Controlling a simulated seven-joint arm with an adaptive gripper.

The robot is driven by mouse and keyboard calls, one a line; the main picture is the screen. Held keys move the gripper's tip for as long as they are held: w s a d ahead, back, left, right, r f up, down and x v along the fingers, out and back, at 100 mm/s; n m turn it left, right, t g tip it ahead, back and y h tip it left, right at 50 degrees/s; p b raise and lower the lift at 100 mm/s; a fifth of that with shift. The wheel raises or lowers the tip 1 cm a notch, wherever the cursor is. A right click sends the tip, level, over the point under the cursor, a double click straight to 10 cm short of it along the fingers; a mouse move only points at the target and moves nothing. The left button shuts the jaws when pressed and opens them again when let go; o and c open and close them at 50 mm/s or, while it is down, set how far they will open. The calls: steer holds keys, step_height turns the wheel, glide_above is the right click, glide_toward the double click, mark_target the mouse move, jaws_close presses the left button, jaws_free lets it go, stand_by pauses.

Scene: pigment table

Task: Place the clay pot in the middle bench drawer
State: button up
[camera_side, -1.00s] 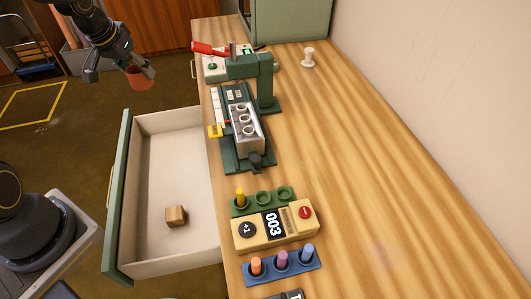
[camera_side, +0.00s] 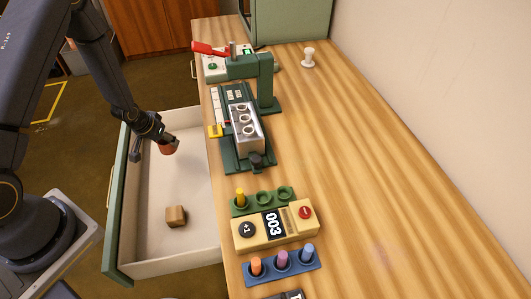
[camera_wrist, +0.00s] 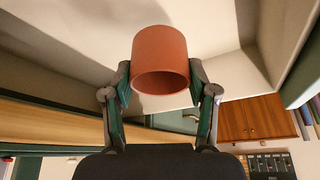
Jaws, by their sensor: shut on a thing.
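The clay pot (camera_side: 168,149) is a small reddish-brown cup. My gripper (camera_side: 167,141) is shut on it, over the far part of the open drawer (camera_side: 183,252). In the wrist view the clay pot (camera_wrist: 160,62) sits between the two fingers of my gripper (camera_wrist: 160,80), its round open end facing the camera. The drawer has a green front and a pale inside, and it is pulled out from the bench. I cannot tell how far the pot is above the drawer floor.
A small wooden block (camera_side: 176,216) lies in the near part of the drawer. The bench top (camera_side: 375,180) beside it holds a green press machine (camera_side: 245,125), a yellow counter box (camera_side: 275,228) and peg racks. Drawer floor around the block is bare.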

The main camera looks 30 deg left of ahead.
step_height(320, 180, down, 7)
steer(key=shift+f, duration=0.1)
steer(key=shift+f, duration=0.1)
stand_by(0.3)
steer(key=o, duration=1.3)
steer(key=shift+c, duration=0.2)
